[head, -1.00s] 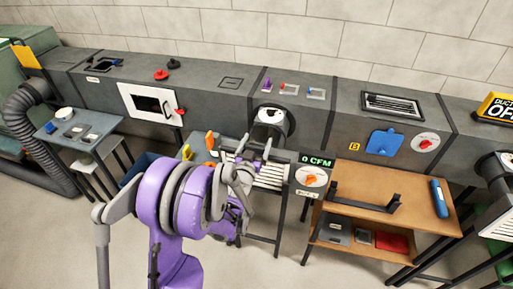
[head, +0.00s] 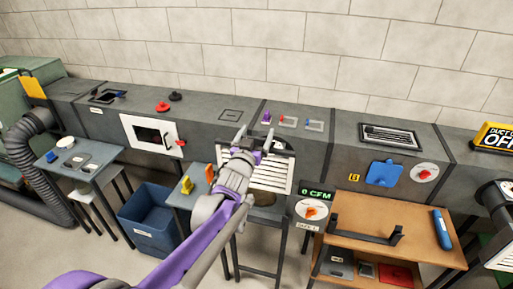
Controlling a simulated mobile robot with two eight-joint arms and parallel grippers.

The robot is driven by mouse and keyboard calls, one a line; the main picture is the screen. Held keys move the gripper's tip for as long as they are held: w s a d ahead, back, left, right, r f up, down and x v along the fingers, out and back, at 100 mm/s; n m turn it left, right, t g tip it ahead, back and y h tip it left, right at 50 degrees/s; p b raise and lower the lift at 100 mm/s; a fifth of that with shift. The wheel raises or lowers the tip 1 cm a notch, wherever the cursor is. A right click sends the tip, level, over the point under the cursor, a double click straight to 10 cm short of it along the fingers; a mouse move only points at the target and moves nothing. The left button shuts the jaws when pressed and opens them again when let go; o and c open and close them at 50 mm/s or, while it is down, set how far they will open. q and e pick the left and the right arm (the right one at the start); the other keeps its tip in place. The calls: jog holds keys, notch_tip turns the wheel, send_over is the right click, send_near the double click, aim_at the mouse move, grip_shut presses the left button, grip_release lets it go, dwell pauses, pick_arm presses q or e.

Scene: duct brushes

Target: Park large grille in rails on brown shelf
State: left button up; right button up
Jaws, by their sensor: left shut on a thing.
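The large grille (head: 272,177) is a white slatted panel in front of the middle duct section. My left gripper (head: 256,146) is shut on it at its upper edge. My left arm hides part of the grille's left side, and I cannot tell whether the grille touches the duct. The brown shelf (head: 410,262) stands to the right, with dark rails (head: 365,234) on its top board. The grille is to the left of the rails and apart from them. My right gripper is not in view.
A meter reading 0 CFM (head: 315,195) with an orange knob is between the grille and the shelf. A small table (head: 183,199) with yellow and orange pieces and a blue bin (head: 152,222) are to the left.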

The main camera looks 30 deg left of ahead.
pick_arm(q)
notch_tip(320, 180, up, 19)
jog(key=shift+r, duration=0.2)
dwell(1.0)
jog(key=shift+f, duration=0.1)
